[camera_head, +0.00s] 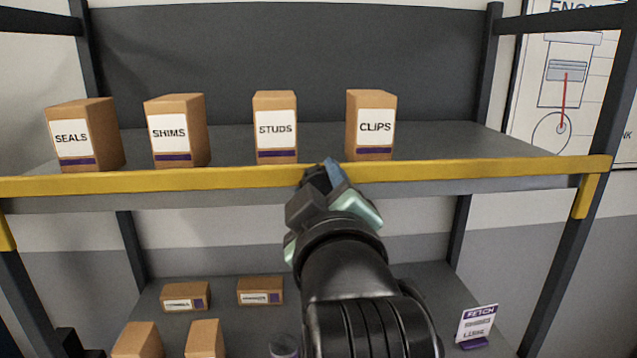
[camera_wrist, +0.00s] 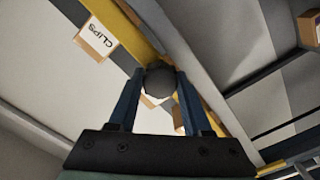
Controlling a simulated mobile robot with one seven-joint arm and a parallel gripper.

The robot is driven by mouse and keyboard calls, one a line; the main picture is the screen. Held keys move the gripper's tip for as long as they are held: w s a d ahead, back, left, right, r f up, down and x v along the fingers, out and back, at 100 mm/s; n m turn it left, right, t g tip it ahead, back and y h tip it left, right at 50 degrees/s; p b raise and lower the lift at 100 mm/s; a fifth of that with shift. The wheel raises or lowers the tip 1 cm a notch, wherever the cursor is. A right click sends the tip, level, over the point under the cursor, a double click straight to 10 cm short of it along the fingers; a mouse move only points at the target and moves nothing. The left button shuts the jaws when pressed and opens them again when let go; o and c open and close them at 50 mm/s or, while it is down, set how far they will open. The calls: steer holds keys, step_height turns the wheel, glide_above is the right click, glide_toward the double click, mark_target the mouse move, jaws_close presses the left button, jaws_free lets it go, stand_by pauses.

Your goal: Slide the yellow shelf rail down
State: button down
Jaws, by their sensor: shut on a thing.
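The yellow shelf rail (camera_head: 470,170) runs across the front edge of the upper shelf, level with the bases of the boxes. A yellow end bracket (camera_head: 585,197) hangs down at its right end. My gripper (camera_head: 325,175) is at the middle of the rail. In the wrist view, the rail (camera_wrist: 122,30) runs diagonally behind my gripper (camera_wrist: 158,82). A dark grey round knob (camera_wrist: 159,78) sits between the fingertips, in front of the rail, and the fingers are shut on it. How the knob joins the rail is hidden.
Boxes marked SEALS (camera_head: 72,138), SHIMS (camera_head: 168,133), STUDS (camera_head: 275,130) and CLIPS (camera_head: 375,127) stand on the upper shelf behind the rail. Smaller boxes (camera_head: 185,296) and a sign card (camera_head: 477,325) are on the lower shelf. Dark posts (camera_head: 580,220) flank the rack.

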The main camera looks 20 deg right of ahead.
step_height(320, 180, down, 6)
steer(key=b, duration=0.3)
steer(key=shift+b, duration=0.3)
steer(key=shift+c, duration=1.6)
jaws_free()
steer(key=shift+r, duration=0.1)
